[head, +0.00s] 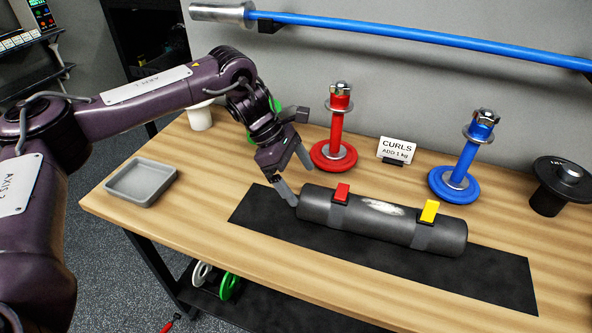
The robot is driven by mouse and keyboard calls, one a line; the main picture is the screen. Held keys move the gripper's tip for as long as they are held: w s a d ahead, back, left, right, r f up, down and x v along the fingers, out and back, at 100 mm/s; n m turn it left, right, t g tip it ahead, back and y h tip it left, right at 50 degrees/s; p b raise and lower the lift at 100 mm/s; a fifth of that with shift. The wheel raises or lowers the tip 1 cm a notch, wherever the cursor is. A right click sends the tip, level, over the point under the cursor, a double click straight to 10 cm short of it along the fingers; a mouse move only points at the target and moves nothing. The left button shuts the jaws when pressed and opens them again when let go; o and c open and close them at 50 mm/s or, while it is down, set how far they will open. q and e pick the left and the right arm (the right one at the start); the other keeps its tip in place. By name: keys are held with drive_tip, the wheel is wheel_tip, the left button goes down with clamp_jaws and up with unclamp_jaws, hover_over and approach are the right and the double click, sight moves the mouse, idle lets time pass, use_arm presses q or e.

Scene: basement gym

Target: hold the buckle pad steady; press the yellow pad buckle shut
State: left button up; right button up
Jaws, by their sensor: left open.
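The buckle pad (385,235), a dark grey cylinder with a pale worn patch, lies on a black mat (490,285) on the wooden bench. It has two strap buckles. The yellow pad buckle (429,210) is near its right end and its lever stands up, tilted from the pad. A red buckle (341,192) is left of it and also sticks up a little. My left gripper (302,186) is open at the pad's left end. One finger is at or very near the end face; contact is unclear. My right gripper is not in view.
Behind the pad stand a red weight post (338,128), a small CURLS card (397,150) and a blue weight post (467,152). A black weight (548,198) is at right. A grey tray (141,182) and white cup (200,117) are at left. A blue bar (420,38) hangs above.

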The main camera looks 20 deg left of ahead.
sight(305, 189)
use_arm(q)
drive_tip(key=b+x, duration=0.1)
drive_tip(key=x, duration=0.1)
drive_tip(key=shift+f, duration=0.3)
drive_tip(key=b+x, duration=0.3)
drive_tip(key=x, duration=0.1)
drive_tip(key=shift+d+f+b, duration=0.35)
drive_tip(key=shift+f+b, duration=0.05)
drive_tip(key=shift+f, duration=0.15)
drive_tip(key=shift+w+d+f, duration=0.1)
drive_tip(key=shift+d+f, duration=0.1)
drive_tip(key=shift+f, duration=0.05)
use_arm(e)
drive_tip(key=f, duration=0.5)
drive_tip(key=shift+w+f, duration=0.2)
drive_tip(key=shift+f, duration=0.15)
use_arm(q)
drive_tip(key=shift+c, duration=0.2)
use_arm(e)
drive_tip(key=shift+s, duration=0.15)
